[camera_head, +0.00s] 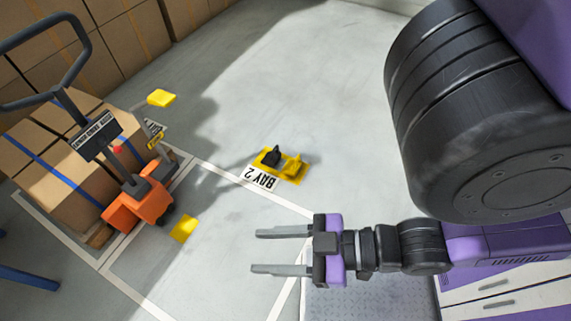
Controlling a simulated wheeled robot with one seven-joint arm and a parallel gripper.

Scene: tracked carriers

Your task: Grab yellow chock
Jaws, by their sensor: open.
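A yellow chock (293,164) sits on a flat yellow floor patch (288,178) near the middle of the view. A black chock (273,156) is beside it on the same patch, to its left. My gripper (281,251) is open and empty, with its two fingers pointing left. In the picture it is below the yellow chock and clearly apart from it.
A white "BAY 2" label (259,178) lies beside the patch. An orange pallet jack (137,206) stands at left with a load of cardboard boxes (52,188). Other yellow pieces (184,229) are near it. Grey floor (300,70) beyond the chocks is clear.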

